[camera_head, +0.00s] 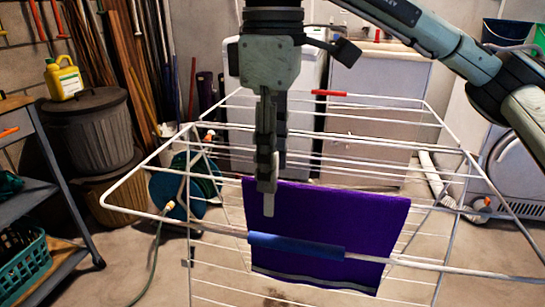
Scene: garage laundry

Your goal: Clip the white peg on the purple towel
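The purple towel (345,215) hangs on the white wire drying rack (160,165), behind the rack's front rail. My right gripper (267,182) comes down from above, with its fingers close together over the towel's upper left corner. A small pale piece, which looks like the white peg (268,206), sticks down from between the fingertips, in front of the towel's left part. Most of the peg is hidden by the fingers, and I cannot tell whether it touches the towel. My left gripper is not in view.
A blue sleeve (295,245) is on the front rail before the towel, and a red one (329,93) is at the back. A shelf cart (50,190) with a green basket (22,265) stands left. A grey bin (92,130) and a hose reel (185,187) stand behind.

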